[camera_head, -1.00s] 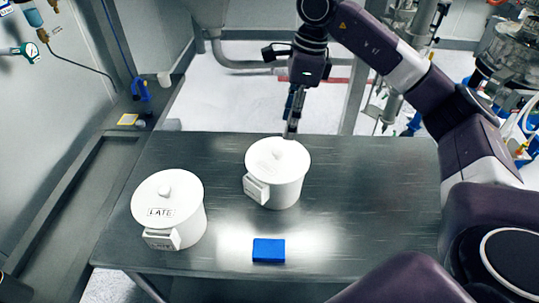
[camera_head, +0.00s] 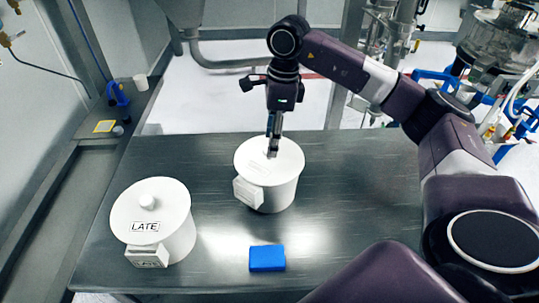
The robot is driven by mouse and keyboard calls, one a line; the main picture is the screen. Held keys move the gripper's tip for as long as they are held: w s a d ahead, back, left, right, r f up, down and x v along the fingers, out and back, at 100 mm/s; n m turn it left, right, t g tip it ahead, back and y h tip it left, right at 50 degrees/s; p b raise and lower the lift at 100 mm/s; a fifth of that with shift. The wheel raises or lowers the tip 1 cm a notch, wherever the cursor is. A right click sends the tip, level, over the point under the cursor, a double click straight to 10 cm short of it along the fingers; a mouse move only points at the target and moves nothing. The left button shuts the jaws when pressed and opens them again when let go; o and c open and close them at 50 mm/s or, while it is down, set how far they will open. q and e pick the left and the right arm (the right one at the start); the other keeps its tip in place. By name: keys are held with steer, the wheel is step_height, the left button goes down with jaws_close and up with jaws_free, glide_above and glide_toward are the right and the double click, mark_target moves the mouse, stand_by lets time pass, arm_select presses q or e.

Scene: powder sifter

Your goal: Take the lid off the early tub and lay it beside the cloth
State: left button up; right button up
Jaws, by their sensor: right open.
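A white lidded tub (camera_head: 278,193) stands on the dark table; its front label is not readable here. Its white lid (camera_head: 250,160) is on it, and the knob is hidden by my right gripper. My right gripper (camera_head: 272,154) is open, its fingers pointing down at the middle of this lid, around or just above the knob; I cannot tell which. A second white tub (camera_head: 180,240) stands at the left, its lid (camera_head: 130,208) on and marked LATE. A blue folded cloth (camera_head: 267,258) lies at the front of the table. My left gripper is not in view.
The dark metal table (camera_head: 360,190) is clear to the right of the cloth and the unreadable tub.

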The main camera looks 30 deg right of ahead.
steer(key=shift+w+a+f+p, duration=0.1)
steer(key=shift+w+f+p, duration=0.05)
steer(key=shift+f, duration=0.55)
steer(key=shift+w+f+p, duration=0.15)
steer(key=shift+f, duration=0.55)
steer(key=shift+s, duration=0.1)
steer(key=shift+c, duration=0.7)
jaws_close()
